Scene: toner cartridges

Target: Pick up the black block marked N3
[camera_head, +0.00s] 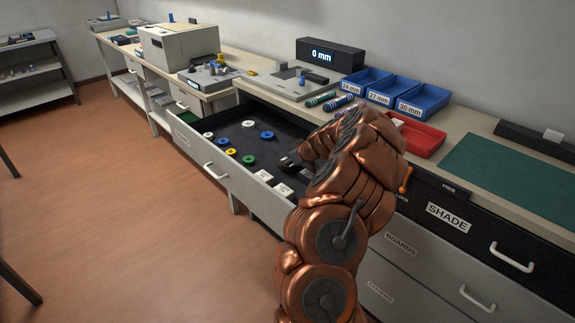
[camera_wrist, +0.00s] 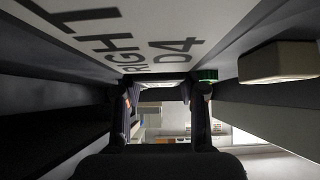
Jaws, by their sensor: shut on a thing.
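My gripper (camera_head: 291,161) reaches down into the open drawer, near its middle right. It appears shut on a small dark block, but its own arm and fingers hide most of it, and I cannot read any N3 mark. In the wrist view the two fingers of my gripper (camera_wrist: 165,100) stand apart, with a dark-edged, pale strip between their tips. A white surface lettered "RIGHT D4" (camera_wrist: 150,35) runs close along the top of the wrist view.
The drawer (camera_head: 215,172) also holds green, blue, yellow and white round pieces and white marked blocks (camera_head: 282,190). A pale block (camera_wrist: 278,62) is close by in the wrist view. Blue bins (camera_head: 395,90) and a red tray (camera_head: 425,138) stand on the counter above.

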